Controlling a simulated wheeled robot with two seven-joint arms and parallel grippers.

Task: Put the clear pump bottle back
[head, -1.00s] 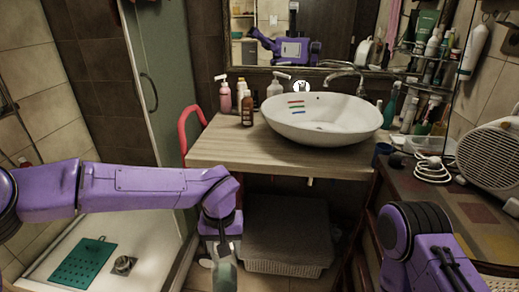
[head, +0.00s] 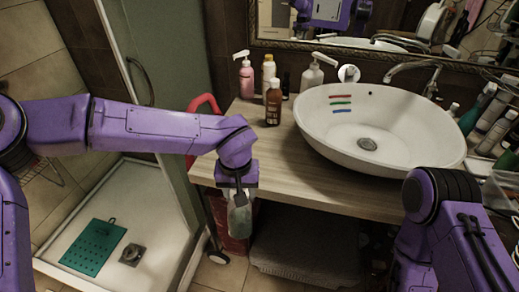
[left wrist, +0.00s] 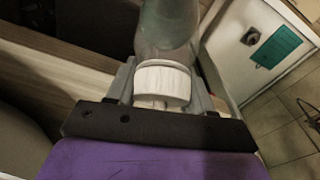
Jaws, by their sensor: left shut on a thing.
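My left gripper (head: 239,190) is shut on the clear pump bottle (head: 239,217), which hangs below it in front of the counter's front edge. In the left wrist view, the gripper's fingers (left wrist: 164,88) sit on either side of the bottle's white collar. The clear greenish-grey bottle body (left wrist: 167,28) extends away beyond the collar. The bottle's pump head is hidden by the gripper. My right arm is at the lower right, and its gripper is out of view.
The wooden counter (head: 270,160) holds a white basin (head: 325,135), a pink pump bottle (head: 247,80), a brown bottle (head: 273,103), a white-yellow bottle (head: 268,70) and a whitish pump bottle (head: 312,76). A red curved frame (head: 203,103) stands left of the counter. The counter's front left is bare.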

